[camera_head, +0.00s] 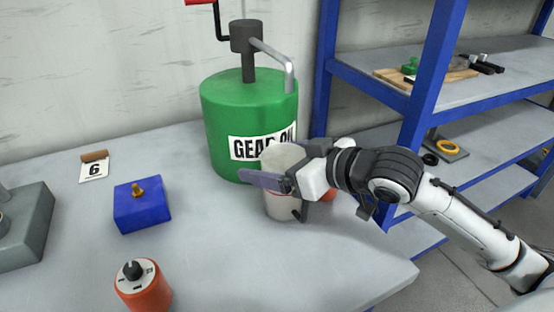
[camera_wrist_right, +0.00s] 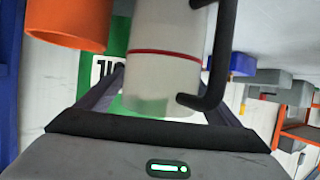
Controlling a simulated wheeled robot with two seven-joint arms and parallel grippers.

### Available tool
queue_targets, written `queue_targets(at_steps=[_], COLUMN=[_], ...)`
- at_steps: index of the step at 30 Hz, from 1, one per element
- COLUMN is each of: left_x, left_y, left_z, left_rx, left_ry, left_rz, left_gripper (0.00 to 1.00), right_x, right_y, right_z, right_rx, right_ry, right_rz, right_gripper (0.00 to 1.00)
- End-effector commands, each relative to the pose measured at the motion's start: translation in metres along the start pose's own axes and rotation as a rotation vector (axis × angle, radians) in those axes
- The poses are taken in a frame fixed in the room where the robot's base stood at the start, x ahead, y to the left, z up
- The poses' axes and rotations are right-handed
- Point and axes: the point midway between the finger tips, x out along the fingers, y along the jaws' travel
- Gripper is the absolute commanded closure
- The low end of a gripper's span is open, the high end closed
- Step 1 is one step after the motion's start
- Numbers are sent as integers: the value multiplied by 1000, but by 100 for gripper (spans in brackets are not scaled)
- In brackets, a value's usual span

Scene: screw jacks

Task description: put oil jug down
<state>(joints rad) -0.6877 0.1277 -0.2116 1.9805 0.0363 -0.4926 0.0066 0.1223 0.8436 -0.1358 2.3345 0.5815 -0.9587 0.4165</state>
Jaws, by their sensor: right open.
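The oil jug (camera_head: 280,207) is a pale grey-white can with a black handle, and it appears to stand upright on the grey table in front of the green gear oil drum (camera_head: 222,112). My right gripper (camera_head: 272,188) reaches in from the right at the jug and hides part of its middle. In the right wrist view the jug (camera_wrist_right: 165,65) shows a red ring and its black handle, between the open fingers. I cannot tell whether a finger touches it. My left gripper is not in view.
A blue block (camera_head: 140,212) with a brass knob, an orange-red cylinder (camera_head: 145,290) with a dial and a number 6 card (camera_head: 94,168) are on the table. Another orange thing (camera_wrist_right: 68,25) is beside the jug. A blue-framed shelf (camera_head: 432,62) stands right. Front-middle tabletop is clear.

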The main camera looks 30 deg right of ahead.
Motion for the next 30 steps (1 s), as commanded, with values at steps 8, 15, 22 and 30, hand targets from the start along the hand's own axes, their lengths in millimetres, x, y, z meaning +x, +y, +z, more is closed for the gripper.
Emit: queue_targets(at_steps=[8,15,22,30], left_x=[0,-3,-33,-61], left_y=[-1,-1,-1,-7], left_z=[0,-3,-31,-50], left_rx=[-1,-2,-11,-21], left_ry=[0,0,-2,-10], left_rz=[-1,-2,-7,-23], left_gripper=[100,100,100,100], right_x=[-24,-62,-74,-92], right_y=[1,-1,-1,0], right_z=[-1,-2,-11,-9], right_rx=[-2,-2,10,6], right_ry=[-2,-5,-2,-4], right_rz=[1,0,-8,-2], right_gripper=[14,14,14,14])
